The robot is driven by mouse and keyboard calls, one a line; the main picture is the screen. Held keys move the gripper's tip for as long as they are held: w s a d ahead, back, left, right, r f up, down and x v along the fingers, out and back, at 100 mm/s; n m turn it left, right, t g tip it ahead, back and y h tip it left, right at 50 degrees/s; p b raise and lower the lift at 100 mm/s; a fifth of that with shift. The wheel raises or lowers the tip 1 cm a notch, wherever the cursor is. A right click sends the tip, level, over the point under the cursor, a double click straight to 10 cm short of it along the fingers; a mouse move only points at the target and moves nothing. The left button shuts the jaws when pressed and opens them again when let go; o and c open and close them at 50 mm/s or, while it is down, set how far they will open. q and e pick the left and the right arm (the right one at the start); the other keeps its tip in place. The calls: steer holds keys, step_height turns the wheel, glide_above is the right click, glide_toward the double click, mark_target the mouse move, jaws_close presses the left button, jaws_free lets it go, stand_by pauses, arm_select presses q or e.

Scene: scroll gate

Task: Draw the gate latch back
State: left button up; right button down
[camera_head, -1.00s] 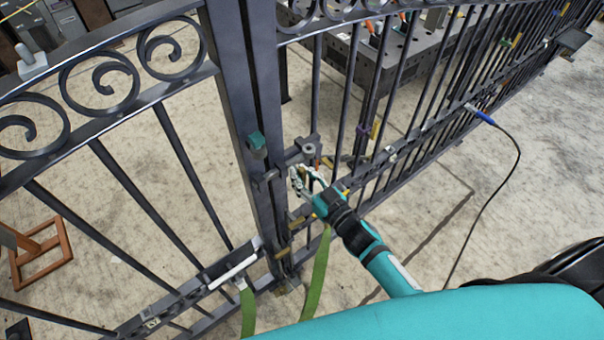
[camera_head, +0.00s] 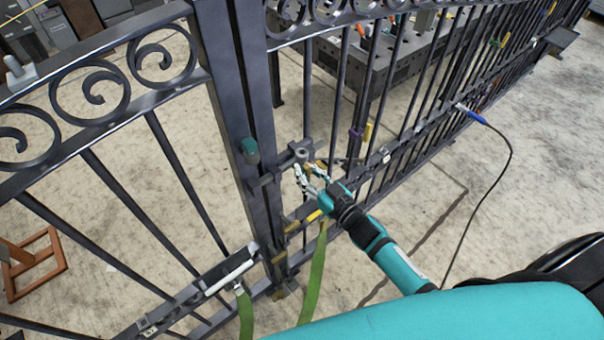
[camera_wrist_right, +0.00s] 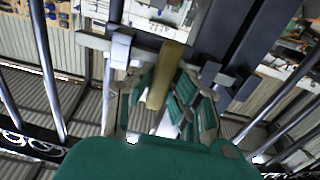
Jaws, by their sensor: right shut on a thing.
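The gate latch (camera_head: 272,178) is a dark metal bar across the gate post, with a round knob-like end piece (camera_head: 301,153) to its right. In the right wrist view the latch bar (camera_wrist_right: 95,42) runs across the top, with a brass-coloured handle (camera_wrist_right: 166,76) hanging from it. My right gripper (camera_head: 308,178) is at the latch, just right of the post. Its fingers (camera_wrist_right: 163,100) are shut around the brass handle. In the head view the fingers hide much of the handle. My left gripper is not in view.
The dark gate post (camera_head: 233,100) stands left of my gripper. Green straps (camera_head: 314,275) hang below the latch. A white handle (camera_head: 231,276) sits on the lower left rail. A black cable with a blue end (camera_head: 471,114) hangs at right. A grey perforated table (camera_head: 400,70) stands behind the bars.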

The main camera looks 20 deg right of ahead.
steer(key=c, duration=1.2)
jaws_free()
steer(key=shift+c, duration=0.2)
steer(key=shift+s, duration=0.1)
steer(key=v, duration=1.2)
